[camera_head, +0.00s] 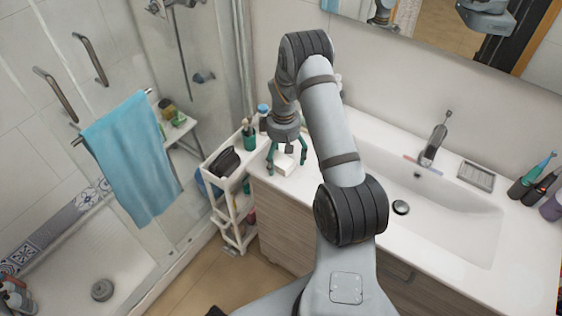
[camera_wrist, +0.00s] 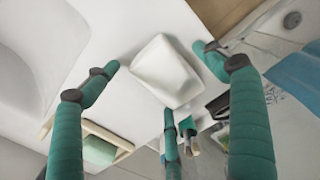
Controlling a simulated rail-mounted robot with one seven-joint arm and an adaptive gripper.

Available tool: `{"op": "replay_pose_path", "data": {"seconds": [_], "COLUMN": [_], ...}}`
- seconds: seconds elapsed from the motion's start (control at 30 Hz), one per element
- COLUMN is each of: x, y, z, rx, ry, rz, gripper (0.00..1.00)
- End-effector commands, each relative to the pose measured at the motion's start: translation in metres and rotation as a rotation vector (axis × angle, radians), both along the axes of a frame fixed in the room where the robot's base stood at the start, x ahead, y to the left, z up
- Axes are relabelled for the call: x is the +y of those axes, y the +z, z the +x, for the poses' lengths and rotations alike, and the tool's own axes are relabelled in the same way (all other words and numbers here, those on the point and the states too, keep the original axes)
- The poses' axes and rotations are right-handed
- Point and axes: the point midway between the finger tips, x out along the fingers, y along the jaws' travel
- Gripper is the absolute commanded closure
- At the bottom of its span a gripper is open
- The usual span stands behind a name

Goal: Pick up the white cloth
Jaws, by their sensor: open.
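The white cloth (camera_head: 286,167) is a small folded block on the left end of the white countertop. In the wrist view the cloth (camera_wrist: 166,76) lies near the middle as a pale, rounded rectangular pad. My gripper (camera_head: 287,158) is over the cloth, its green fingers pointing down around it. In the wrist view my gripper (camera_wrist: 155,58) is open, with one fingertip left of the cloth, one right of it and a third finger below it. Bare counter shows between the side fingertips and the cloth. I cannot tell the exact height of the fingertips above the counter.
A white cart (camera_head: 237,205) stands left of the counter, with a black pouch (camera_head: 223,162) and a green cup (camera_head: 249,141) on top. The sink (camera_head: 430,205) is to the right. A blue towel (camera_head: 130,155) hangs by the shower. The wall is close behind.

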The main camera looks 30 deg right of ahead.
Motion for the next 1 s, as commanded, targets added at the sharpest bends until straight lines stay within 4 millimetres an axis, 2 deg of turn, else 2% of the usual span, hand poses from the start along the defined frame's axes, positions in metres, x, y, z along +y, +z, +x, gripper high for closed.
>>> {"op": "replay_pose_path", "data": {"seconds": [0.1, 0.87, 1.0], "x": [0.0, 0.0, 0.0], "y": [0.0, 0.0004, 0.0005], "z": [0.0002, 0.0001, 0.0001], "rx": [0.0, 0.0, 0.0], "ry": [0.0, 0.0, 0.0], "rz": [0.0, 0.0, 0.0], "gripper": [0.16, 0.6, 0.61]}}
